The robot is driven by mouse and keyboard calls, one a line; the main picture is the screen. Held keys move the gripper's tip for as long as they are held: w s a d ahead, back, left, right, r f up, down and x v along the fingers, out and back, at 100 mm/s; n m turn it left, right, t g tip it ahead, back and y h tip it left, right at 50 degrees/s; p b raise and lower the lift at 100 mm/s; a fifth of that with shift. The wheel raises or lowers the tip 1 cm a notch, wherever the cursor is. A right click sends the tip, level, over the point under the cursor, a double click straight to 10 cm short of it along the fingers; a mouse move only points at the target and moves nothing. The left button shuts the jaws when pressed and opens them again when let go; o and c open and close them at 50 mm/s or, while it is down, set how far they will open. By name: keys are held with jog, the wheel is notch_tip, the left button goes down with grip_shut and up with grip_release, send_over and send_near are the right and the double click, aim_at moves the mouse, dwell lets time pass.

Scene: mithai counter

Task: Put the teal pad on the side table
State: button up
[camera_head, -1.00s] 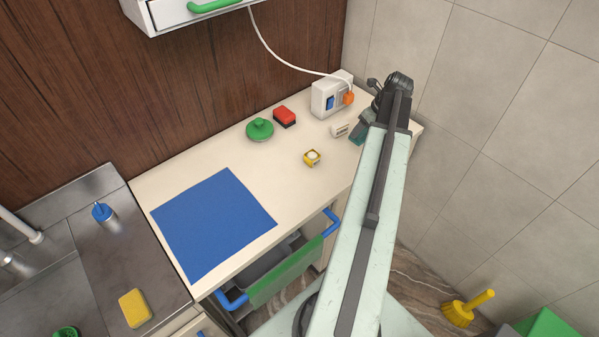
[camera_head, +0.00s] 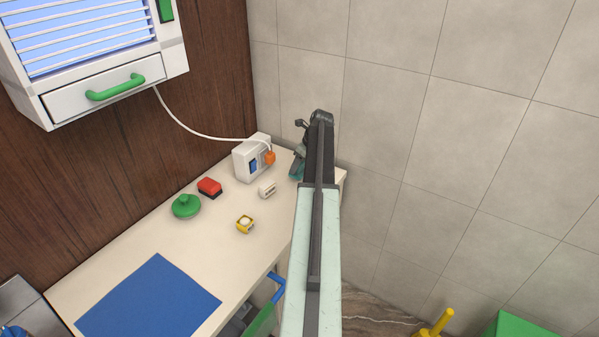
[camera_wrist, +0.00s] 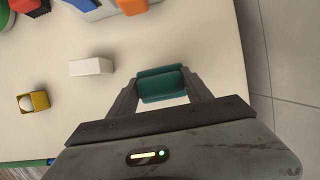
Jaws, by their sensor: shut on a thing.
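The teal pad (camera_wrist: 162,86) is a small dark teal block between the two fingers of my gripper (camera_wrist: 162,98) in the wrist view. The fingers are shut on its two ends. It is over the cream counter top (camera_wrist: 100,115), near its right edge; I cannot tell whether it touches the surface. In the head view a bit of the teal pad (camera_head: 296,173) shows beside my arm, at the counter's far right end, and the arm hides the rest. I cannot identify a separate side table.
A white block (camera_wrist: 91,67) and a yellow holder (camera_head: 245,224) with a pale ball stand close by. A white socket box (camera_head: 252,158) with an orange plug, a red sponge (camera_head: 209,187), a green lid (camera_head: 186,206) and a blue mat (camera_head: 150,298) are on the counter. A tiled wall (camera_head: 400,120) bounds the right.

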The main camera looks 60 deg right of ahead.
aim_at(300, 170)
jog(key=shift+w+d, duration=0.1)
jog(key=shift+d, duration=0.3)
notch_tip(300, 170, down, 4)
jog(key=b, duration=0.4)
jog(key=shift+r, duration=0.2)
jog(key=shift+f, duration=0.2)
jog(key=o, duration=1.5)
jog(key=shift+r, duration=0.1)
